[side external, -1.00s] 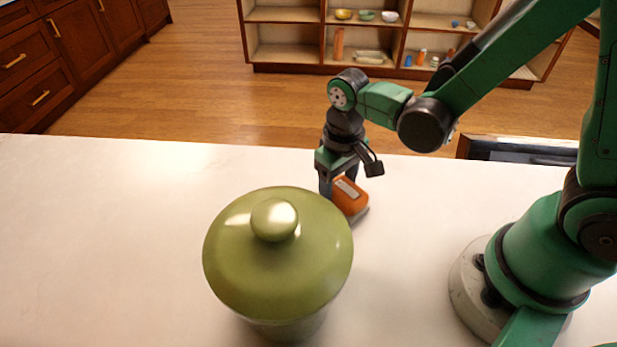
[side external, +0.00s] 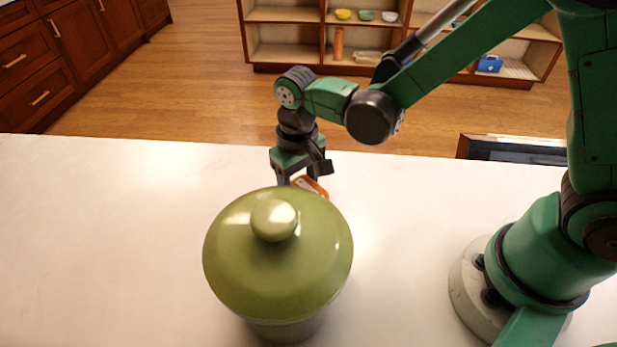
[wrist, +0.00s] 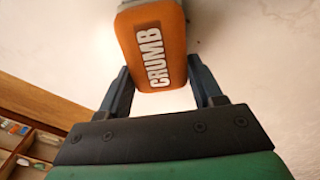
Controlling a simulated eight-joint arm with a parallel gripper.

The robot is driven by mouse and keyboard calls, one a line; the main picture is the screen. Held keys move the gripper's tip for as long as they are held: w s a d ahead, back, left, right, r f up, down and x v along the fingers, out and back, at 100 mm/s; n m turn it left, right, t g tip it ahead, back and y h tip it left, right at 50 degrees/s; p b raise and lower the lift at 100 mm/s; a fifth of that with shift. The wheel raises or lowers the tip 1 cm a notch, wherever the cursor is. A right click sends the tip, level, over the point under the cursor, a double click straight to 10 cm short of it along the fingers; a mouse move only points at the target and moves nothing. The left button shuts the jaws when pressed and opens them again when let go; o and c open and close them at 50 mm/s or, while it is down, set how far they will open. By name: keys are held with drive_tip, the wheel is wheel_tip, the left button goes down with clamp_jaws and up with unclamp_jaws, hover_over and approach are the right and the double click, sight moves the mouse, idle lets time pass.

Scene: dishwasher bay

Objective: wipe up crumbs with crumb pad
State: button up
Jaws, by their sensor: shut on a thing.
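The crumb pad (wrist: 152,45) is an orange block with "CRUMB" in white letters. In the wrist view it sits between the two fingers of my gripper (wrist: 160,84), which is shut on it. In the side view the pad (side external: 312,186) shows only in part, just behind the green lidded pot. My gripper (side external: 299,182) points down there, its fingertips hidden by the pot. I cannot tell whether the pad touches the counter.
The large green lidded pot (side external: 277,255) stands on the white counter (side external: 110,230), close in front of my gripper. The counter is clear to the left. Open shelves (side external: 390,45) with bowls stand beyond the counter's far edge.

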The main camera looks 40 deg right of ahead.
drive_tip(key=shift+w+a, duration=1.15)
drive_tip(key=shift+a, duration=0.05)
drive_tip(key=shift+s+d+f, duration=0.1)
drive_tip(key=shift+s+d, duration=3.25)
drive_tip(key=shift+d, duration=0.05)
drive_tip(key=shift+s+d, duration=0.4)
wheel_tip(320, 180, up, 8)
